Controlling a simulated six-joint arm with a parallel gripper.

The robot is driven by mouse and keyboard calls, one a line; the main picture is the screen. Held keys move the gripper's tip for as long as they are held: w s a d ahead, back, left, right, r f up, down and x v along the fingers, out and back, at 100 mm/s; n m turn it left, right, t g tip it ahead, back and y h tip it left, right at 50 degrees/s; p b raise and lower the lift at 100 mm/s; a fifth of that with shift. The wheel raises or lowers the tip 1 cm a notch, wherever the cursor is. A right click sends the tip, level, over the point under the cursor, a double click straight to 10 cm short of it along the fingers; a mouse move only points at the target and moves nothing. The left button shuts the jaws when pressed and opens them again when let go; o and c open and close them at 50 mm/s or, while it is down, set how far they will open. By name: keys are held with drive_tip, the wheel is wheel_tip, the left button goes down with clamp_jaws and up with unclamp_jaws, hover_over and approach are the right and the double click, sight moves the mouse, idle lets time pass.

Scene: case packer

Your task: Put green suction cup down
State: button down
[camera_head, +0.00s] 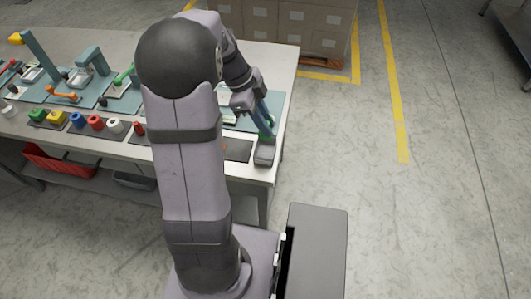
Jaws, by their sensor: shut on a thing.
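My gripper (262,112) is at the right end of the workbench, pointing down. It is shut on a small green part, which I take to be the green suction cup (268,124). The cup is small in this view and partly covered by the fingers. It is just behind a small grey block (265,154) near the bench's front right corner. I cannot tell whether the cup touches the surface below it.
The workbench (283,80) holds teal plates with fixtures on the left. A row of coloured cups, including a blue one (76,119) and a red one (95,122), stands along its front. My arm hides the bench's middle. Stacked cartons (290,20) stand behind.

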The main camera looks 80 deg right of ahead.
drive_tip(key=shift+f+p, duration=1.4)
drive_tip(key=shift+f, duration=3.6)
drive_tip(key=c, duration=1.5)
unclamp_jaws()
drive_tip(key=shift+r, duration=0.1)
drive_tip(key=b+v, duration=0.3)
drive_tip(key=v, duration=0.8)
drive_tip(key=shift+w+r+b, duration=0.25)
drive_tip(key=shift+r+b, duration=0.1)
